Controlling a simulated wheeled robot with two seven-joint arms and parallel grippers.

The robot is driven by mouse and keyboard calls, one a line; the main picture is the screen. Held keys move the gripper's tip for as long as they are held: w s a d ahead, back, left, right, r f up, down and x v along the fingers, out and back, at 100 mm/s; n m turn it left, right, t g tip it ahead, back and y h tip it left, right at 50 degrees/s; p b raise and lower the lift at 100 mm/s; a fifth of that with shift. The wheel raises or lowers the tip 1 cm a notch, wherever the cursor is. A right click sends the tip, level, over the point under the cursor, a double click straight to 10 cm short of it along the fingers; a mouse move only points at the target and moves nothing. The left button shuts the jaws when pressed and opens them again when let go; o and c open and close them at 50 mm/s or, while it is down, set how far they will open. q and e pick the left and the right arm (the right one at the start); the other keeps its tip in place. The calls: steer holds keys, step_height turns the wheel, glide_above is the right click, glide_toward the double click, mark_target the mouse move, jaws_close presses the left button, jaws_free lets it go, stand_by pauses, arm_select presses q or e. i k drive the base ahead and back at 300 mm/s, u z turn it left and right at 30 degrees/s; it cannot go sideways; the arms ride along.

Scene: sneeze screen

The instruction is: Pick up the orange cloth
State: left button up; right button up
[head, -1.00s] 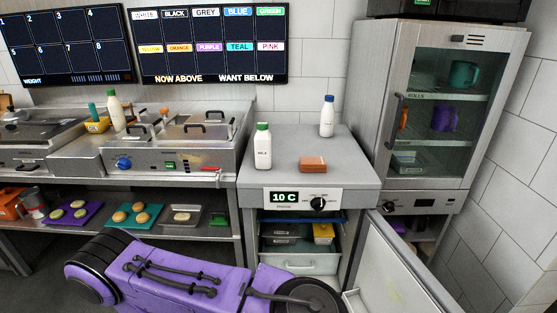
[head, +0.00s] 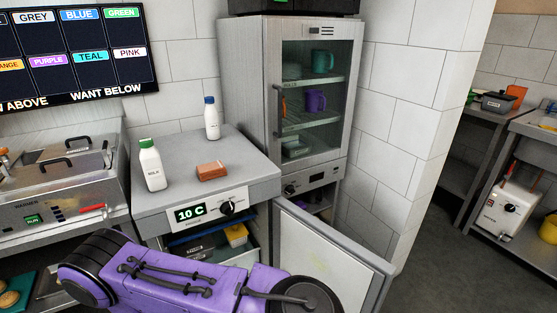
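A flat orange-brown block (head: 212,171) lies on the grey top of the low fridge unit, in front of a blue-capped bottle. I cannot tell whether it is a folded cloth. A smaller orange item (head: 517,96) stands on the far counter at the right; its kind is too small to tell. No other thing in view is clearly an orange cloth. One of my purple arms crosses the bottom of the head view, below and in front of the fridge unit. Neither of my grippers is in view.
A green-capped milk bottle (head: 151,165) and a blue-capped bottle (head: 211,118) stand on the fridge unit (head: 245,158). Its door (head: 330,250) hangs open to the right. A glass-door cabinet (head: 233,75) holds mugs. Open floor (head: 450,260) lies at the right.

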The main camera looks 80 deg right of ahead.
mark_target(215, 169)
steer(key=z, duration=0.75)
steer(key=i, duration=1.2)
steer(key=z, duration=0.55)
